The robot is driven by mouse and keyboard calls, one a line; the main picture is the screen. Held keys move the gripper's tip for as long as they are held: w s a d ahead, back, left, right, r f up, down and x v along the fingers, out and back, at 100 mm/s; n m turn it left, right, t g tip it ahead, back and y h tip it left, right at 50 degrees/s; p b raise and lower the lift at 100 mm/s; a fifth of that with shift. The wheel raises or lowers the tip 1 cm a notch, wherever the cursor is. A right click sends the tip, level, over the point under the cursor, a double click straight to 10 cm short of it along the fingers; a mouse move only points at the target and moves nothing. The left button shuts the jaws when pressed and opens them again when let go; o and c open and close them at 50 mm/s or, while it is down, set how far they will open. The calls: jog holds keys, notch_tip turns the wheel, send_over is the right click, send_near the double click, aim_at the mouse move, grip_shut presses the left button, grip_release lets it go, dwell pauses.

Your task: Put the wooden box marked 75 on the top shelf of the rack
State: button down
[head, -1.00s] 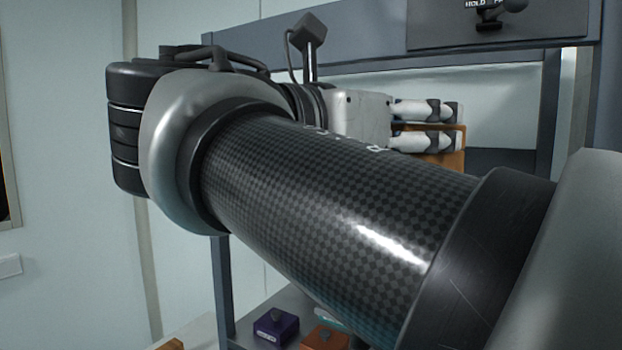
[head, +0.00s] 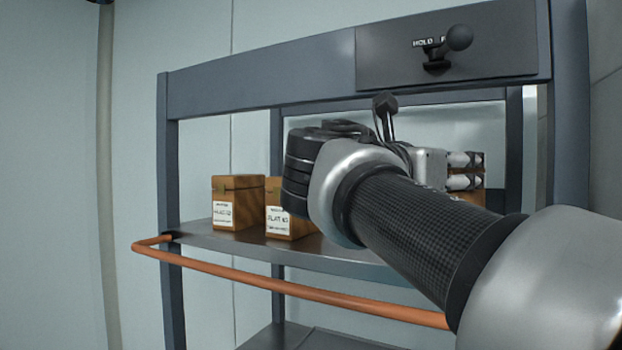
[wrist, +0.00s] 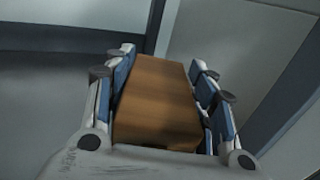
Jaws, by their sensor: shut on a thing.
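My gripper (head: 480,170) is shut on a wooden box (head: 470,196) in the head view. The box is mostly hidden behind the fingers, and its marking does not show. In the wrist view the brown box (wrist: 155,100) sits between the blue-padded fingers of my gripper (wrist: 165,72). The rack (head: 172,210) is a grey metal frame. Its shelf (head: 330,250) carries two other wooden boxes at the left. My gripper is at the right part of the rack, above the shelf level; whether the held box touches the shelf is hidden.
A labelled wooden box (head: 236,190) and a second one (head: 275,190) stand on the shelf's left part. An orange rail (head: 290,288) runs along the shelf's front. A dark panel with a knobbed handle (head: 438,58) hangs at the top right. A lower shelf (head: 310,340) shows below.

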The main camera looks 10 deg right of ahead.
jog(key=x, duration=0.4)
jog(key=shift+d, duration=0.2)
jog(key=shift+a+f, duration=0.1)
jog(key=shift+f, duration=0.65)
jog(key=shift+s+a, duration=0.15)
jog(key=shift+a, duration=0.05)
jog(key=shift+d+f, duration=0.1)
jog(key=c, duration=0.7)
grip_release()
